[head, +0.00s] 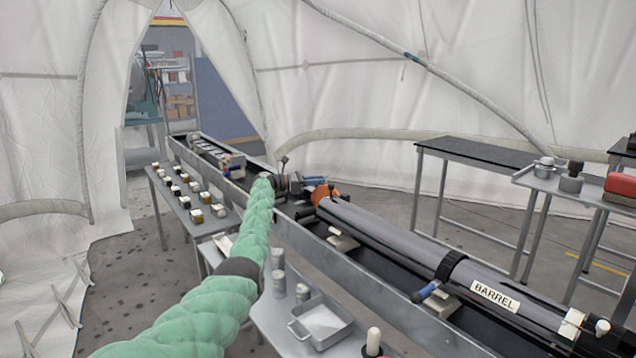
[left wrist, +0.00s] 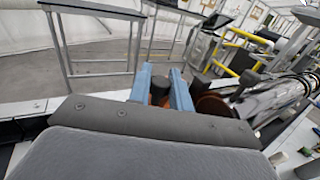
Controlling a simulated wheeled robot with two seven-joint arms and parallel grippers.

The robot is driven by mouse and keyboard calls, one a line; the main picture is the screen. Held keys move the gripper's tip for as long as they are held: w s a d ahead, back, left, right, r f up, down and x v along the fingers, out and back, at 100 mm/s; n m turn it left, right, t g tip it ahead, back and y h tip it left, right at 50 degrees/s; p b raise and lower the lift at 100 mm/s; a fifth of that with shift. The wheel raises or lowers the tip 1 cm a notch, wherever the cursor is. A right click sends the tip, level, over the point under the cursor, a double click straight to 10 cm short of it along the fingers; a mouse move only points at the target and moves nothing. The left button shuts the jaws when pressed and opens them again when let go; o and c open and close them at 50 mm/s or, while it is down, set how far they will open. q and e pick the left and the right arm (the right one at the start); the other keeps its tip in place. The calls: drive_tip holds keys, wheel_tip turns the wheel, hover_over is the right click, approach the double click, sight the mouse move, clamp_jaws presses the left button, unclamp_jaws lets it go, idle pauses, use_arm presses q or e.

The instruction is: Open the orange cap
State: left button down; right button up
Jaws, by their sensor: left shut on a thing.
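The orange cap (head: 325,193) is at the far end of the long grey barrel (head: 400,237), which lies on the rail in the head view. A round orange-brown face (left wrist: 212,106) shows just right of the fingers, by the shiny barrel end. I cannot tell how far the cap is turned. My right gripper is not in view.
A side table (head: 186,211) with several small jars stands left of the rail (head: 345,272). A metal tray (head: 320,322) and cylinders are near my left arm. A dark bench (head: 480,151) stands behind the barrel. Clear floor lies between bench and rail.

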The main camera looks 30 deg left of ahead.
use_arm(q)
drive_tip(key=c, duration=1.6)
unclamp_jaws()
drive_tip(key=shift+f, duration=0.15)
